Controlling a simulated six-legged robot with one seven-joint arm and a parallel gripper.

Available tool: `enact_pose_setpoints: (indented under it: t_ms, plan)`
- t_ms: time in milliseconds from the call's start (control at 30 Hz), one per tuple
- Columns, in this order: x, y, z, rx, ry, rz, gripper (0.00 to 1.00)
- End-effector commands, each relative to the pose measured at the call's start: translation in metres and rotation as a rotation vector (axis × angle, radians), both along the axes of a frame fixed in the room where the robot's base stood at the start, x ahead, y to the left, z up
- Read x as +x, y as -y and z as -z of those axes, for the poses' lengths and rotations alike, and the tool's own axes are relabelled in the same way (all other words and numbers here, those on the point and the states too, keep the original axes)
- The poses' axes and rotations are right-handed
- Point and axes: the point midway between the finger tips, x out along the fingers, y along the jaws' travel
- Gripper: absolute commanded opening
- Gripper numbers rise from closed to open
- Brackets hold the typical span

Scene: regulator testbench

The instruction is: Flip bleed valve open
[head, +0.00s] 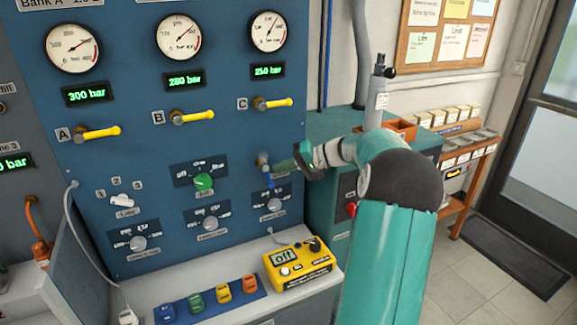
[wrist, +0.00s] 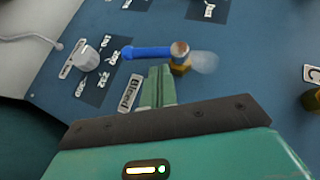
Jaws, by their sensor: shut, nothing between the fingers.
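The bleed valve's blue lever (wrist: 147,53) runs left from a brass pivot (wrist: 180,66) in the wrist view, beside the "Bleed" label (wrist: 129,92). In the head view the blue lever (head: 269,179) hangs down from the pivot on the blue panel, partly hidden near my gripper. My gripper (head: 298,161) is at the panel's right side, just right of the valve. In the wrist view its green fingers (wrist: 160,74) are together and empty, with the tips close to the lever near its pivot end. I cannot tell whether they touch.
Yellow handles A (head: 98,132), B (head: 192,115) and C (head: 274,103) sit higher on the panel. A grey knob (head: 275,204) is below the valve. A yellow meter (head: 298,264) stands on the ledge below. A teal cabinet (head: 340,125) is at the right.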

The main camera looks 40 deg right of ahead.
Motion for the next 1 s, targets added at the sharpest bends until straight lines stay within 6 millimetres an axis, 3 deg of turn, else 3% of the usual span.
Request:
enact_pose_setpoints:
  t_ms: [333,700,1000]
  plan:
    - [-0.044,-0.030,-0.060,-0.004,-0.001,0.001,0.00]
    - [-0.098,-0.067,-0.087,-0.001,-0.001,0.001,0.00]
    - [-0.115,-0.078,-0.096,0.001,-0.001,0.000,0.00]
